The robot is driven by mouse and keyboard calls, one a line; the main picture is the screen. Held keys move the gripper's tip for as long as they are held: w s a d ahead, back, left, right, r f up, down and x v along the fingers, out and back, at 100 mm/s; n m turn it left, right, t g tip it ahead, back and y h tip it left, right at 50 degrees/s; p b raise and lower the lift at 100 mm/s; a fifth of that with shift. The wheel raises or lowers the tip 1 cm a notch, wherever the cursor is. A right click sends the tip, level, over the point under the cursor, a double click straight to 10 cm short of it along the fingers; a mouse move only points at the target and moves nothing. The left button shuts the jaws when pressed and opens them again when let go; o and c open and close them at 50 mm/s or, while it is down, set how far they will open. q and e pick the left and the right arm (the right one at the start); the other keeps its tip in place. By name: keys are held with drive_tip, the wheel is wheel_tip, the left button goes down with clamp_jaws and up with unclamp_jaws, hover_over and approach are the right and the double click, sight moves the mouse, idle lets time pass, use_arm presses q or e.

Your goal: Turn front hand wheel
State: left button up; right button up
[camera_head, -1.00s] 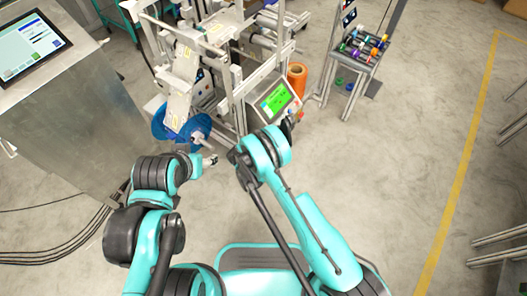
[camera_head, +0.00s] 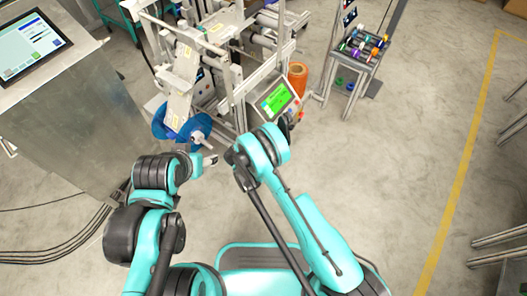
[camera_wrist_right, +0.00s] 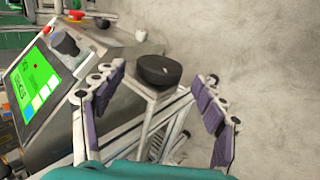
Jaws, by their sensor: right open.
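I see a gap to each finger and no clear contact. In the head view my right arm hides the wheel and most of that gripper. My left gripper (camera_head: 210,160) is low in front of the machine, near the blue film reel (camera_head: 172,121); its fingers are too small to judge.
A green-screened control panel (camera_head: 277,101) stands close to my right gripper. In the wrist view the panel (camera_wrist_right: 35,88) has a dark knob (camera_wrist_right: 65,44) and a red button (camera_wrist_right: 76,15) nearby. An orange roll (camera_head: 297,77) stands behind.

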drive_tip(key=v, duration=0.9)
drive_tip(key=shift+s+r, duration=0.3)
drive_tip(key=shift+a, duration=0.1)
drive_tip(key=s+d+r+m+y, duration=0.1)
drive_tip(key=s+d+r+m, duration=0.1)
drive_tip(key=d+r, duration=0.75)
drive_tip(key=s+d+r+m+y, duration=0.1)
drive_tip(key=d+r+m+y, duration=0.2)
drive_tip(key=r, duration=1.2)
drive_tip(key=s+d+r+m, duration=0.3)
drive_tip(key=s+d+r, duration=0.1)
drive_tip(key=s, duration=0.5)
drive_tip(key=s+d+r+m, duration=0.2)
drive_tip(key=s+d+r, duration=0.2)
drive_tip(key=s, duration=0.5)
drive_tip(key=shift+d+m+t+y, duration=0.4)
drive_tip(key=shift+d, duration=0.85)
drive_tip(key=shift+f, duration=0.1)
